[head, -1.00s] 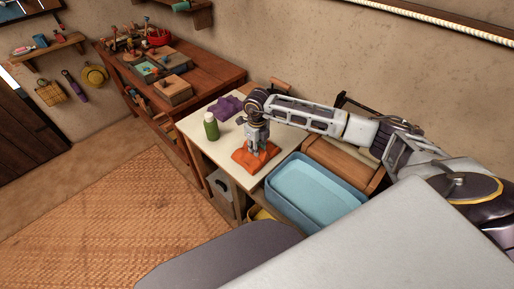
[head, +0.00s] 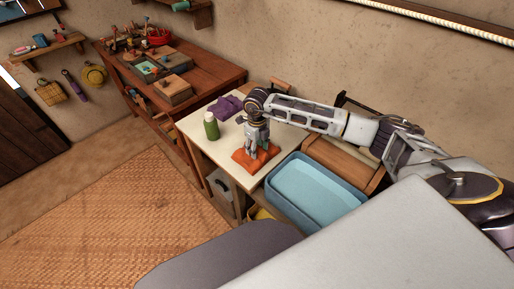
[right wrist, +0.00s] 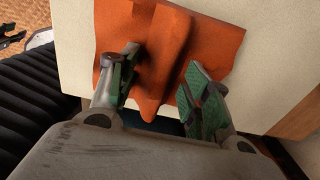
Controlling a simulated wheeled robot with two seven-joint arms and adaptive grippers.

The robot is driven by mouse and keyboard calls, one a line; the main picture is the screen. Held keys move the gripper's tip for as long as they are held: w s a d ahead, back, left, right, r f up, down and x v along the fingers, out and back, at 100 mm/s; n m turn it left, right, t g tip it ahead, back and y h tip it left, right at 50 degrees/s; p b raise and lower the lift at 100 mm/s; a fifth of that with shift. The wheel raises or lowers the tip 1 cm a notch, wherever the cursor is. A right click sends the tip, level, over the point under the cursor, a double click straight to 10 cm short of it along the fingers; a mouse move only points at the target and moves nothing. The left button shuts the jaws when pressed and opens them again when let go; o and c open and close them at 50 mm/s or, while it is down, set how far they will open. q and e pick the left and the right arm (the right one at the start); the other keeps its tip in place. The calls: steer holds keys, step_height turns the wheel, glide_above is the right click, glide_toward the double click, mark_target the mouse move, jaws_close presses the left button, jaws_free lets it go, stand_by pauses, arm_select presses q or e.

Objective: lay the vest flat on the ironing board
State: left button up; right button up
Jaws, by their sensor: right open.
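The orange cloth, which looks like the vest (head: 244,160), lies rumpled on the pale top of a small table (head: 205,150). My right gripper (head: 257,150) is over it, pointing down, with its fingers spread. In the right wrist view, a raised fold of the orange cloth (right wrist: 163,55) runs between the two open green-padded fingers; I cannot tell if they touch it. The dark grey rounded surface at the bottom of the head view looks like the ironing board (head: 215,260); only part shows, and it is bare there. My left gripper is not in view.
A green bottle (head: 211,125) and a folded purple cloth (head: 225,107) stand on the same table, left of and behind the gripper. A blue basin (head: 318,190) is just right of the table. A wooden workbench (head: 205,73) stands behind, and a woven mat (head: 110,225) covers the floor.

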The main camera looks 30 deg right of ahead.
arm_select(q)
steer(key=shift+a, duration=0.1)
arm_select(e)
step_height(320, 180, up, 12)
stand_by(0.5)
arm_select(q)
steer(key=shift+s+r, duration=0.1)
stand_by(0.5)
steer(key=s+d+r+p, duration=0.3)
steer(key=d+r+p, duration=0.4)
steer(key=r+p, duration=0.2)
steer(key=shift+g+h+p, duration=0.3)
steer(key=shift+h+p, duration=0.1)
steer(key=shift+p, duration=0.05)
arm_select(e)
step_height(320, 180, up, 10)
steer(key=shift+f, duration=0.15)
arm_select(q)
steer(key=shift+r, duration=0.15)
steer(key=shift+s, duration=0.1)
